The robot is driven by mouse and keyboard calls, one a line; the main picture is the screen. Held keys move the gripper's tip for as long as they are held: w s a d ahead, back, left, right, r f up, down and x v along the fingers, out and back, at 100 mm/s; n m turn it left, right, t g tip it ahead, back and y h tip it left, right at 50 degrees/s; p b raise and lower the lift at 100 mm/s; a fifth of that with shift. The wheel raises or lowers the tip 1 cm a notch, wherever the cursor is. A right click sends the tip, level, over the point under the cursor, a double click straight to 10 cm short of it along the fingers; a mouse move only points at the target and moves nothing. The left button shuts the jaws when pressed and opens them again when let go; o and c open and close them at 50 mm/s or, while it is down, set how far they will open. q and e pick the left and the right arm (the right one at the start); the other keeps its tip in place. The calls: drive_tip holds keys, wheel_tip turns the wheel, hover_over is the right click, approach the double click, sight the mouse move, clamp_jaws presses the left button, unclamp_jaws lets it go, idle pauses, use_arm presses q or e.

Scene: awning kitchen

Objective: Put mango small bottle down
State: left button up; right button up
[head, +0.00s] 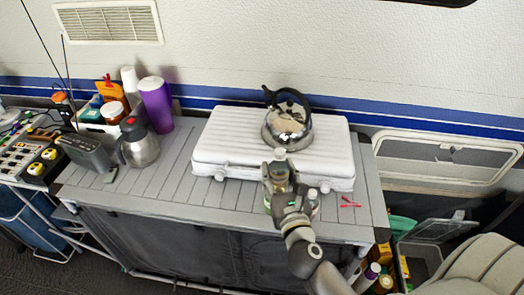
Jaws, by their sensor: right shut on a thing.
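My right gripper (280,186) reaches in from the lower right, above the front part of the grey slatted counter (160,193). It is shut on a small bottle (279,170), which looks upright with a pale cap and a yellowish body. The bottle is just in front of the white ridged case; whether its base touches the counter is hidden by my gripper. Another small bottle with a white cap (312,194) stands close to the right of my gripper, partly hidden by it. My left gripper is not in view.
A shiny kettle (287,124) stands on the white case (235,135). A red item (349,202) lies at the counter's right. A steel jug (139,149) and a purple tumbler (156,103) stand at the left. The counter's front left is clear.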

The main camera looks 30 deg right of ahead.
drive_tip(key=shift+s+a+f, duration=0.15)
drive_tip(key=shift+s+f, duration=0.05)
drive_tip(key=shift+s, duration=0.1)
drive_tip(key=s+a+f+n+y+b, duration=0.2)
drive_tip(key=s+a+y+b, duration=0.2)
drive_tip(key=s, duration=0.6)
drive_tip(key=shift+a+n+t+b, duration=0.35)
drive_tip(key=shift+a+b, duration=0.2)
drive_tip(key=shift+a, duration=0.55)
